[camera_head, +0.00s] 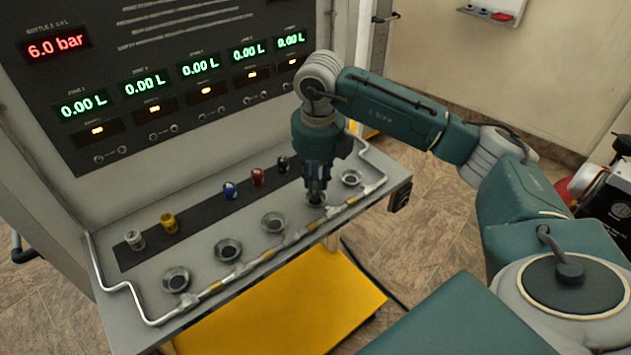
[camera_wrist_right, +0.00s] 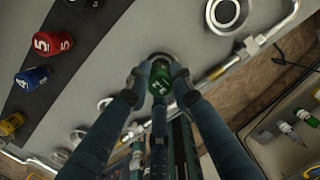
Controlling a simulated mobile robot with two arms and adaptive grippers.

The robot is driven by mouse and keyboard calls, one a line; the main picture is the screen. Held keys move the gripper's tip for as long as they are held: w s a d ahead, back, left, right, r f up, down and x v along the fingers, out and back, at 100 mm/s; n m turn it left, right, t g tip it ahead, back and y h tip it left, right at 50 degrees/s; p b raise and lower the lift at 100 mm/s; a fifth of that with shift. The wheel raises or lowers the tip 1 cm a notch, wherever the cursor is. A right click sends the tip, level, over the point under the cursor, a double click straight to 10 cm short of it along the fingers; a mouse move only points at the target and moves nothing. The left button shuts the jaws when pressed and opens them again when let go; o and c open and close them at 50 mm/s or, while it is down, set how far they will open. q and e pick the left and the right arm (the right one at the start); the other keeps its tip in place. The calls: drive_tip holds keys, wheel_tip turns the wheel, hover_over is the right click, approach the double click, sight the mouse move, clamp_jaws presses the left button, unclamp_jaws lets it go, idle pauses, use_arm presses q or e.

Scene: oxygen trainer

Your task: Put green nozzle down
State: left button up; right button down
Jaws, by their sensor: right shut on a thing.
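My right gripper (camera_head: 317,190) points down over the front panel's right part. In the wrist view its fingers (camera_wrist_right: 160,88) are closed around the green nozzle (camera_wrist_right: 160,80), which has white marks. The nozzle is at a round metal socket (camera_wrist_right: 163,57) in the panel, whose rim shows just behind it. The head view shows this socket (camera_head: 316,199) partly hidden under the fingertips. I cannot tell whether the nozzle is seated or just above it. The green nozzle is hidden by the gripper in the head view. My left gripper is not in view.
On the dark strip (camera_head: 200,206) stand silver (camera_head: 135,239), yellow (camera_head: 169,223), blue (camera_head: 230,190), red (camera_head: 257,177) and black (camera_head: 283,164) nozzles. Empty sockets lie at left (camera_head: 228,249) and right (camera_head: 351,178). A metal pipe (camera_head: 262,258) runs along the panel's front edge.

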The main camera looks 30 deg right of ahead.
drive_tip(key=shift+f+b, duration=0.55)
drive_tip(key=shift+f, duration=0.05)
drive_tip(key=c, duration=1.5)
unclamp_jaws()
